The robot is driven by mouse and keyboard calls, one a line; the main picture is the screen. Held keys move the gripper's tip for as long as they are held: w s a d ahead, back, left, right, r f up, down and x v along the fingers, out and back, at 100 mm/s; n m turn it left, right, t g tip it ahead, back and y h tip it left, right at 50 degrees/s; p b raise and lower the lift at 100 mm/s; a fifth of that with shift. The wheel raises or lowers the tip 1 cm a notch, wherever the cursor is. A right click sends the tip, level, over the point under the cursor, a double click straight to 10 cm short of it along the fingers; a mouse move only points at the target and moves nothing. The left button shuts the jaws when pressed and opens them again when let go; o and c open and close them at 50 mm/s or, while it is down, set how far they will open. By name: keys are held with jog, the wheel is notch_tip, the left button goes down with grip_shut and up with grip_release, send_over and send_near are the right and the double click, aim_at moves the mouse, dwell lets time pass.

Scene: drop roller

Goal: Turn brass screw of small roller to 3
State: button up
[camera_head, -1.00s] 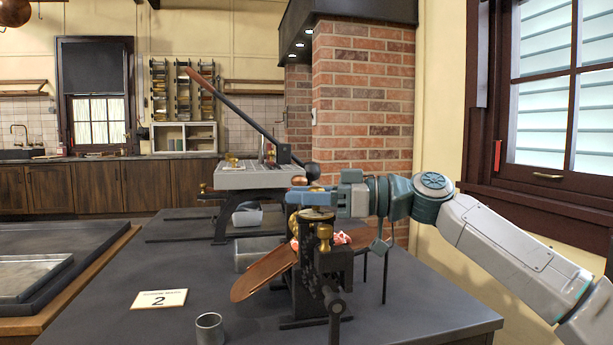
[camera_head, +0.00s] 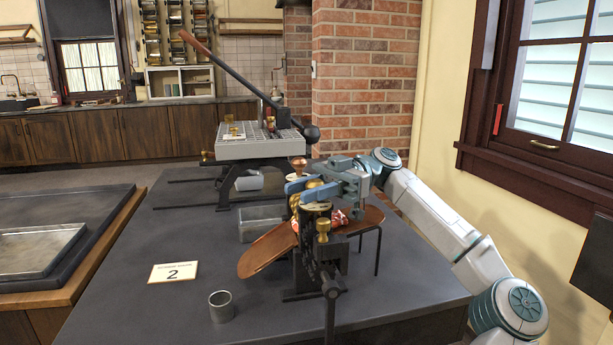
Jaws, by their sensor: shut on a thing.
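The small roller (camera_head: 309,262) is a dark machine on the grey table, with a crank at its front and a brown sloping sheet running through it. A round brass-rimmed top piece (camera_head: 317,207) sits on it. A brass knob (camera_head: 322,229) stands at its front. Another brass piece (camera_head: 313,183) shows between the fingers of my gripper (camera_head: 305,189), at the top of the roller. My gripper reaches in from the right and is shut on this brass piece, which looks like the brass screw. The fingers hide part of it. Any scale marks are too small to read.
A card reading 2 (camera_head: 173,272) and a grey cup (camera_head: 220,306) stand left of the roller. A metal tray (camera_head: 262,223) lies behind it. A larger press (camera_head: 260,148) with a long lever stands farther back. The table's left middle is clear.

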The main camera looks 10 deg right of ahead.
aim_at(314, 185)
jog(key=shift+r+n+g, duration=0.15)
jog(key=shift+n+g, duration=0.15)
jog(key=shift+g, duration=0.2)
jog(key=o, duration=1)
jog(key=shift+c, duration=0.2)
jog(key=shift+p, duration=0.3)
jog(key=shift+r, duration=0.35)
jog(key=r+p, duration=0.1)
jog(key=r, duration=0.1)
jog(key=d+r, duration=0.1)
jog(key=r, duration=0.1)
jog(key=shift+s+r+p, duration=0.15)
jog(key=shift+s+p, duration=0.05)
jog(key=shift+p, duration=0.15)
jog(key=s+d+r+p, duration=0.2)
jog(key=s+d+r, duration=0.3)
jog(key=d, duration=0.4)
jog(key=shift+s+d+r, duration=0.15)
jog(key=shift+r, duration=0.3)
